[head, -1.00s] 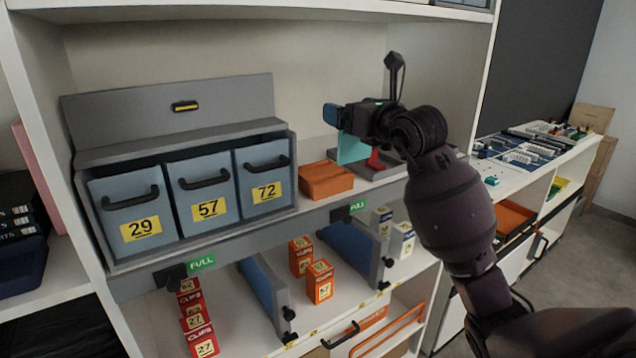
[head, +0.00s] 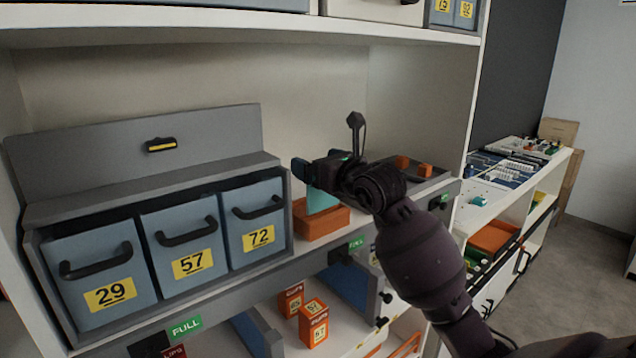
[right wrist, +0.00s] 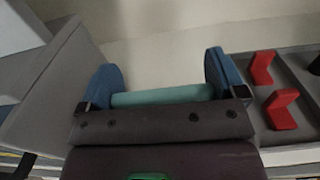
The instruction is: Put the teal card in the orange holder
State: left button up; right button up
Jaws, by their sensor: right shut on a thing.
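The thin teal card (head: 321,199) is upright between the blue fingertips of my right gripper (head: 312,172), which is shut on it. The card also shows in the right wrist view (right wrist: 162,96), spanning the gap between the two fingertips (right wrist: 162,82). The orange holder (head: 322,225) is a low block on the shelf, right of the blue drawers. The card's lower edge is at the holder's top; I cannot tell whether it is inside the slot or just above. The holder is hidden in the right wrist view. My left gripper is not in view.
A grey cabinet with blue drawers (head: 188,243) stands close on the left. A grey tray (head: 440,178) with red-orange pieces (head: 402,163) lies to the right, behind my arm. Small orange boxes (head: 313,322) stand on the shelf below. A white shelf (head: 250,30) is overhead.

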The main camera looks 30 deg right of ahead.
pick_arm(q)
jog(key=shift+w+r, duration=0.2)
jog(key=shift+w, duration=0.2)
pick_arm(e)
jog(key=shift+f, duration=1.9)
jog(key=shift+f, duration=0.1)
jog(key=o, duration=0.6)
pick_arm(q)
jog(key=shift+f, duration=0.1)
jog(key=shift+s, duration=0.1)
pick_arm(e)
jog(key=shift+r, duration=0.2)
jog(key=shift+s+f, duration=0.1)
jog(key=shift+s, duration=0.2)
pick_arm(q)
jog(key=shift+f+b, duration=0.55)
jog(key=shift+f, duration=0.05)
pick_arm(e)
jog(key=shift+s+d, duration=0.15)
jog(key=shift+s, duration=1.75)
jog(key=shift+s+d, duration=0.15)
jog(key=shift+s, duration=1.7)
jog(key=shift+s+d, duration=0.15)
jog(key=shift+s, duration=1.75)
